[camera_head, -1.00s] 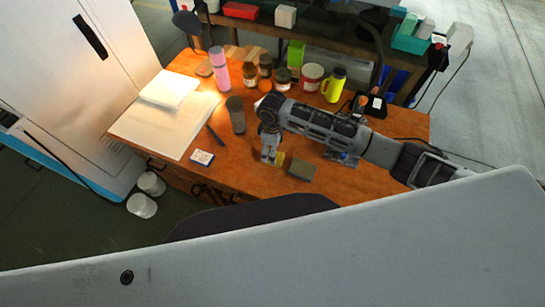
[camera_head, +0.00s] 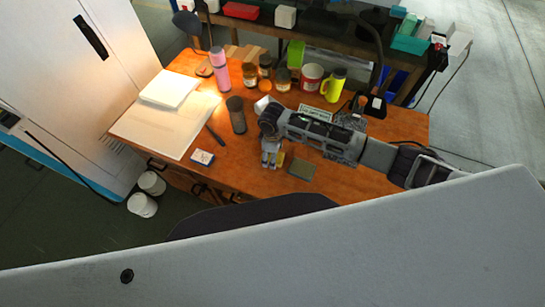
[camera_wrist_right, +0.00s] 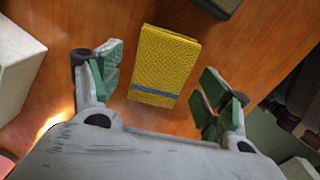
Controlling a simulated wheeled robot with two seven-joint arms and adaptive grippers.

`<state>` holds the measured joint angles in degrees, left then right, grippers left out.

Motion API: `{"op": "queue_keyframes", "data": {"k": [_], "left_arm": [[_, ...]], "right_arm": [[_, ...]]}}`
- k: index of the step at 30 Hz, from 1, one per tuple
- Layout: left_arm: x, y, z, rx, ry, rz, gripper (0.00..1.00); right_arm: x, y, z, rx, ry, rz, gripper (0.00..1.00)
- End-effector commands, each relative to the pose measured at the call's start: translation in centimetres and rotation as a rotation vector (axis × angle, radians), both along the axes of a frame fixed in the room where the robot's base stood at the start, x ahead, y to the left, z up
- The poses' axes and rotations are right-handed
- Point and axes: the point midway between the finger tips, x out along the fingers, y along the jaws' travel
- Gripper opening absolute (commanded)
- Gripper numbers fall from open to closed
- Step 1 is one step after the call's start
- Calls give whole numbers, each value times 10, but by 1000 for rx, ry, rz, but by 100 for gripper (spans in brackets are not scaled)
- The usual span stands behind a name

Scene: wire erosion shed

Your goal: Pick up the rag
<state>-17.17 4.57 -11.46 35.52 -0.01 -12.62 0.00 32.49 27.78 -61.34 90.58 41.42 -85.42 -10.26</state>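The rag (camera_wrist_right: 165,62) is a yellow folded cloth with a blue-grey stripe. It lies flat on the wooden table (camera_wrist_right: 265,50). In the head view only a small yellow patch of the rag (camera_head: 281,159) shows beside my right gripper (camera_head: 271,163), which hides the rest. In the right wrist view my right gripper (camera_wrist_right: 160,95) is open, with its green-padded fingers apart on either side of the rag's lower part. Nothing is held, and the fingers do not appear to touch the rag. My left gripper is not in view.
A dark green block (camera_head: 302,170) lies just right of the rag. A blue-white card box (camera_head: 202,157), a dark cylinder (camera_head: 236,115) and papers (camera_head: 165,125) are to the left. Jars (camera_head: 311,77), a pink bottle (camera_head: 219,70) and a yellow flask (camera_head: 333,85) stand behind.

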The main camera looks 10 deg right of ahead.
Motion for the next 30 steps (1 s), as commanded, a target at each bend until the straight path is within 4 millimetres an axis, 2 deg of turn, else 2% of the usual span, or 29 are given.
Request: {"op": "queue_keyframes", "data": {"k": [1, 9, 20, 26, 30], "left_arm": [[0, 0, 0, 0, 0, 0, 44], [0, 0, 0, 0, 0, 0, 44], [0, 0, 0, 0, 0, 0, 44], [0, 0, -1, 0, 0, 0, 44], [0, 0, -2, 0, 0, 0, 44]], "right_arm": [[0, 0, 0, 0, 0, 0, 67], [0, 0, 0, 0, 0, 0, 33], [0, 0, 3, 1, 0, 0, 33], [0, 0, 17, 1, 0, 1, 33], [1, 0, 36, 2, -2, 0, 33]]}}
